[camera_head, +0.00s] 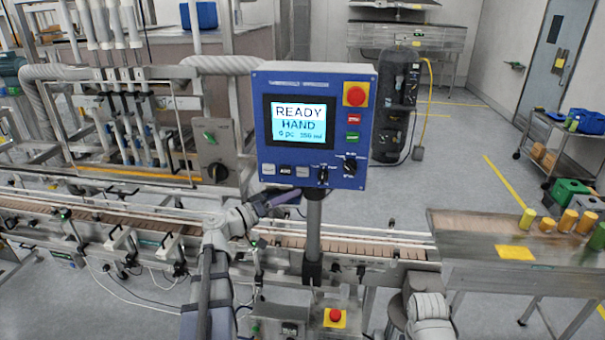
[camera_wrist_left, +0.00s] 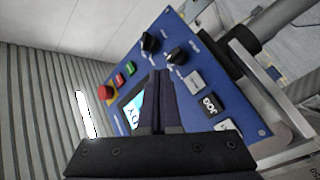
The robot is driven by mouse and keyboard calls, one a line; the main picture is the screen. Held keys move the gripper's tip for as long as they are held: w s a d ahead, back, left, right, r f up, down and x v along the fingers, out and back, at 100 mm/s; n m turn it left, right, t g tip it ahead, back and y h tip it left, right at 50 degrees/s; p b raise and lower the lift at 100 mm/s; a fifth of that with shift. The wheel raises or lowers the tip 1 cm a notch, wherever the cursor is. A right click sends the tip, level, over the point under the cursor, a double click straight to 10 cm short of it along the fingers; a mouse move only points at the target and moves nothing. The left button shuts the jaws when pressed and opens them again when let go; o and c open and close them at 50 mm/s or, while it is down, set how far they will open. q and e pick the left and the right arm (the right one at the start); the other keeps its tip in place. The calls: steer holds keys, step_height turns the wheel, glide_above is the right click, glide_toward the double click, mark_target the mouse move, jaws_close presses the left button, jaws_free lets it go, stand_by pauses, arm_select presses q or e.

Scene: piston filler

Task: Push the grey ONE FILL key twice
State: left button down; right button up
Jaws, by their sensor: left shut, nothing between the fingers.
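The blue control panel (camera_head: 262,130) stands on a post and its screen (camera_head: 299,122) reads READY, HAND, with a smaller line below. Along its lower edge are a grey key (camera_head: 268,169), a black key (camera_head: 285,170) and another grey key (camera_head: 302,171). I cannot read which grey one is ONE FILL. In the left wrist view the black key (camera_wrist_left: 209,103) reads JOG, between grey keys (camera_wrist_left: 195,80) and (camera_wrist_left: 229,126). My left gripper (camera_head: 296,196) is shut and empty, just below the panel's keys; its fingertips (camera_wrist_left: 161,74) overlap the panel. Contact cannot be told. My right gripper is out of view.
Two black knobs (camera_head: 349,166) and (camera_head: 323,173) sit right of the keys. A red mushroom button (camera_head: 355,95) is at the panel's upper right, above red and green buttons. A conveyor (camera_head: 375,247) runs behind the post. A second red button (camera_head: 336,314) is low in front.

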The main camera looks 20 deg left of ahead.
arm_select(q)
steer(key=shift+w+a, duration=0.1)
steer(key=shift+w, duration=0.1)
glide_toward(307, 172)
steer(key=shift+s+d+x, duration=0.1)
steer(key=shift+d+x, duration=0.05)
steer(key=shift+x, duration=0.7)
steer(key=shift+s+d+x, duration=0.1)
steer(key=shift+d+x, duration=0.1)
steer(key=shift+x, duration=0.65)
steer(key=shift+s+d+x, duration=0.1)
steer(key=shift+d+x, duration=0.05)
steer(key=shift+x, duration=0.7)
steer(key=shift+w, duration=0.1)
steer(key=shift+w+a, duration=0.1)
steer(key=shift+w, duration=0.2)
steer(key=shift+w+a+r, duration=0.1)
steer(key=shift+w, duration=0.3)
stand_by(0.8)
steer(key=shift+s, duration=0.8)
steer(key=shift+s+d, duration=0.1)
steer(key=shift+d, duration=0.15)
